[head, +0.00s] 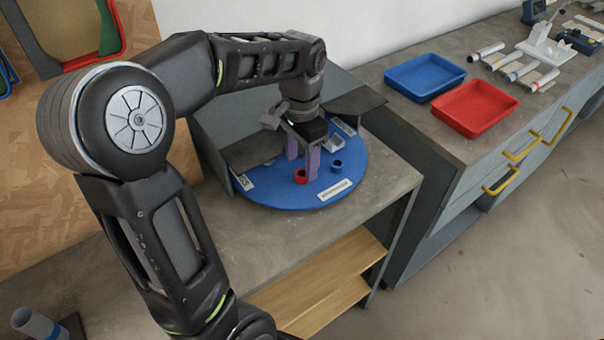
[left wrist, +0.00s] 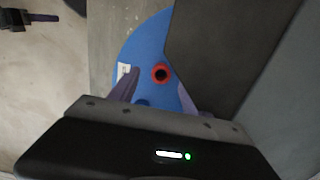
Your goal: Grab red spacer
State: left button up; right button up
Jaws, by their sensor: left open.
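The red spacer (head: 300,176) is a small ring lying on the round blue turntable (head: 334,185). In the left wrist view the red spacer (left wrist: 161,73) shows its dark hole, ahead of and between the fingers. My left gripper (head: 302,165) points down over the turntable with its purple fingers apart. One finger is just right of the spacer in the head view, the other behind it; contact cannot be told. A blue spacer (head: 337,166) sits to the right of the fingers. My right gripper is not clearly identified in either view.
Grey panels (head: 233,165) stand up around the turntable's left and back. A blue tray (head: 425,75) and a red tray (head: 475,108) stand on the counter at the right, with several tubes beyond. The turntable's front part is clear.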

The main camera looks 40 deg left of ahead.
aim_at(300, 174)
pick_arm(q)
notch_tip(300, 174, down, 4)
jog(key=shift+a+r, duration=0.15)
jog(key=shift+r, duration=0.05)
jog(key=shift+c, duration=0.4)
grip_shut()
dwell(0.5)
